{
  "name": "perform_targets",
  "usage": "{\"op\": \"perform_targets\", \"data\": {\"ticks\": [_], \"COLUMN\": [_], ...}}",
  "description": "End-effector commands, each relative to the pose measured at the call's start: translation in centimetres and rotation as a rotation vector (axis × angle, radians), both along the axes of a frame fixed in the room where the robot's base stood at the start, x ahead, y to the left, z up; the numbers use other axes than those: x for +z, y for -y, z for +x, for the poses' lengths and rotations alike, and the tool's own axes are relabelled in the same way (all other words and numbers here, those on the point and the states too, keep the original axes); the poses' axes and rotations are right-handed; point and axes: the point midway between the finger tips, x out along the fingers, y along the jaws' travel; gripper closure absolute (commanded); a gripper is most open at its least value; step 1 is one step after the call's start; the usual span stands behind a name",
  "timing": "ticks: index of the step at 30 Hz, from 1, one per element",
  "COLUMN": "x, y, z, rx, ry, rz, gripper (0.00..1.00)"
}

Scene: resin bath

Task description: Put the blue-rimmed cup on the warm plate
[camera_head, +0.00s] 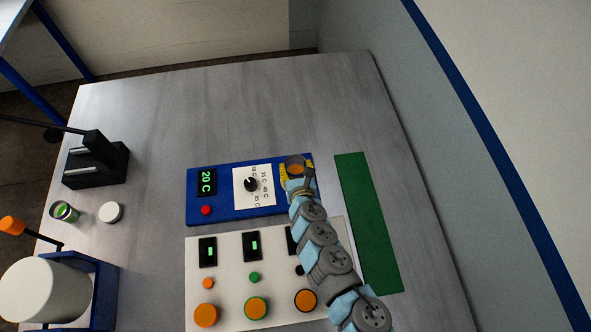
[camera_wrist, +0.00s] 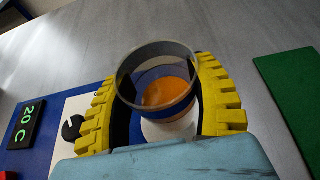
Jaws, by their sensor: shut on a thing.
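My gripper (camera_wrist: 170,95) is shut on a clear round cup (camera_wrist: 128,88) with orange material inside. A blue band shows low around the orange; I cannot tell whether it belongs to the cup or is the unit seen through it. In the head view the cup (camera_head: 295,165) is at the right end of a blue unit (camera_head: 222,217). A white round surface (camera_wrist: 172,133), perhaps the warm plate, shows partly under the cup in the wrist view. I cannot tell whether the cup touches it. The unit has a "20 C" display (camera_head: 206,182) and a dial (camera_head: 251,184).
A white panel (camera_head: 232,296) holds displays, small buttons and large orange discs with orange, green (camera_head: 256,308) and dark rims. A green strip (camera_head: 368,222) lies right. A black device (camera_head: 95,165), small tin (camera_head: 64,211) and white drum (camera_head: 45,290) stand left. The back table is clear.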

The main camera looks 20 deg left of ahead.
Motion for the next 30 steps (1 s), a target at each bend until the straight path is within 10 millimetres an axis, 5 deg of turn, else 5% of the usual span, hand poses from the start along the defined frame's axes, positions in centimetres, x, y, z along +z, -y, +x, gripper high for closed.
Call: {"op": "perform_targets", "data": {"ticks": [22,23,25,30], "x": [-2.3,-2.2,-2.1,-2.1], "y": [0.0,0.0,0.0,0.0], "z": [0.0,0.0,0.0,0.0], "rx": [-0.001,-0.001,-0.001,-0.001], "ry": [0.001,0.000,0.000,0.000], "rz": [-0.001,0.000,0.000,0.000], "gripper": [0.65,0.34,0.14,0.13]}}
